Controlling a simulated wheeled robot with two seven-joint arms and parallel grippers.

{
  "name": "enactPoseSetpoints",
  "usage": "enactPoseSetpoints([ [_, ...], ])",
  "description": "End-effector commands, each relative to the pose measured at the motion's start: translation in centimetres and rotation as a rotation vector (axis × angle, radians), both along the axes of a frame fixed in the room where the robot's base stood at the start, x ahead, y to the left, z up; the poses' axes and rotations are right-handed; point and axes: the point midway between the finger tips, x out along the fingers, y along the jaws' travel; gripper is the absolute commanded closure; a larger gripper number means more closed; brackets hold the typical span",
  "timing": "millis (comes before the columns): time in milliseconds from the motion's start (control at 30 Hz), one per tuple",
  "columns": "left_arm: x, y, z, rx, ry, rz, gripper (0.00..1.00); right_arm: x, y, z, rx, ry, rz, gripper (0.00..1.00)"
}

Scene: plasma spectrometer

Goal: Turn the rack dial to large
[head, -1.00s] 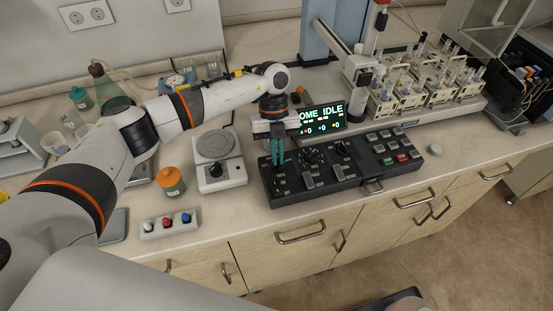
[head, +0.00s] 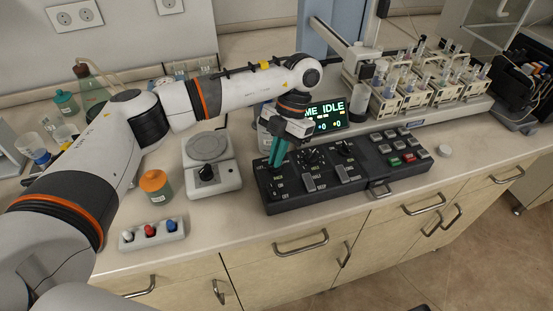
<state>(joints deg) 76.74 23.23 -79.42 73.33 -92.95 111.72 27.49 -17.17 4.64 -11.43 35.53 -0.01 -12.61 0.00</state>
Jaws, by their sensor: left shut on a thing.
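The black control panel (head: 330,190) lies on the bench with several dials, switches and buttons. My left gripper (head: 276,164) reaches down with teal fingers at the panel's upper left. It is shut on a dial there, which the fingers mostly hide; its pointer and label cannot be read. Another black knob (head: 278,183) is just in front of the fingers. Two more dials are to the right, a middle one (head: 309,157) and a right one (head: 346,147). My right gripper is not in view.
A display (head: 326,116) reading IDLE stands behind the panel. Racks of tubes (head: 410,100) are at the back right. A scale-like device (head: 209,180), an orange-lidded jar (head: 157,187) and a three-knob box (head: 152,234) are to the left. The bench front edge is clear.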

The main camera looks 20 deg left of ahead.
Motion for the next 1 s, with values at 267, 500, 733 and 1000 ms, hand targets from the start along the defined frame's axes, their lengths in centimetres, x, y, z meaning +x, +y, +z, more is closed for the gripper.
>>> enactPoseSetpoints([
  [267, 0.1, -0.1, 0.0, 0.0, -0.005, -0.129, 1.0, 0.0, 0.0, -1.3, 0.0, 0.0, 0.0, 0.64],
  [500, 0.0, -0.2, 0.1, -0.002, -0.006, -0.173, 1.0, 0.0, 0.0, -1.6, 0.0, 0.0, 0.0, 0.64],
  [733, 0.0, -0.2, 0.2, -0.001, -0.006, -0.177, 1.0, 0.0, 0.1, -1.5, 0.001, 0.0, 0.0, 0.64],
  [1000, 0.0, -0.2, 0.2, -0.001, -0.005, -0.176, 0.78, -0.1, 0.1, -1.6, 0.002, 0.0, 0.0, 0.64],
])
